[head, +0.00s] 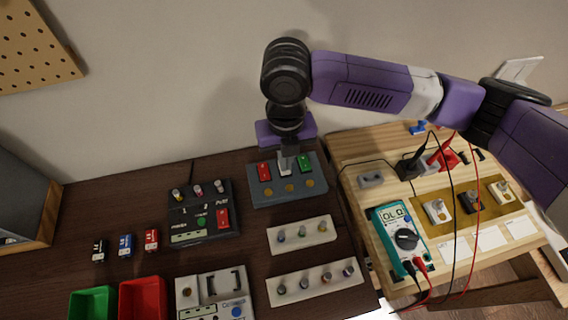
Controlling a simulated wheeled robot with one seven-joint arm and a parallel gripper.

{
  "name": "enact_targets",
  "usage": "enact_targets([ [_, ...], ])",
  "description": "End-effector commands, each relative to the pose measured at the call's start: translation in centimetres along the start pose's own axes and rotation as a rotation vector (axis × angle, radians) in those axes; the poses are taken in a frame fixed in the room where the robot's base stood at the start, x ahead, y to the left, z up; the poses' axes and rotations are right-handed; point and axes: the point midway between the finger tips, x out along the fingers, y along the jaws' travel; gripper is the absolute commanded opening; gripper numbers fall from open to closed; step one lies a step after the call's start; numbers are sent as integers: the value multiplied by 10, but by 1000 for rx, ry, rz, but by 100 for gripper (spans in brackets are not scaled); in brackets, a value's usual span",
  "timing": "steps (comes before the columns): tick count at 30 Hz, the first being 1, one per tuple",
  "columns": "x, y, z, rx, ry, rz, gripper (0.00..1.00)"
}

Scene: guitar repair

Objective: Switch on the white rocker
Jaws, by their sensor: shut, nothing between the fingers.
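A grey switch box (262,195) sits on the dark table, below the middle of the head view. It carries a red rocker (264,172) on the left, a green rocker (304,162) on the right and a white rocker (285,171) between them. Several round brass-coloured spots lie along its front. My gripper (284,158) points down over the middle of the box, shut and empty, with its tips at the white rocker. The fingers hide part of that rocker. I cannot tell whether they touch it or which way it is tilted.
A black device (187,237) with knobs stands left of the box. Two white strips with knobs (301,234) lie in front. On the right, a wooden board (387,182) holds a teal multimeter (386,222) with loose cables. Green (91,304) and red (141,299) bins stand front left.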

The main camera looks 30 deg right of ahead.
Motion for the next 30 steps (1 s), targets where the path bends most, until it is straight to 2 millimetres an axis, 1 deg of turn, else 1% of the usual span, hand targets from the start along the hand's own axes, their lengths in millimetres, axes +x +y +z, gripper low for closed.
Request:
enact_targets([
  [30, 15, 0, 0, 0, 0, 0, 0],
])
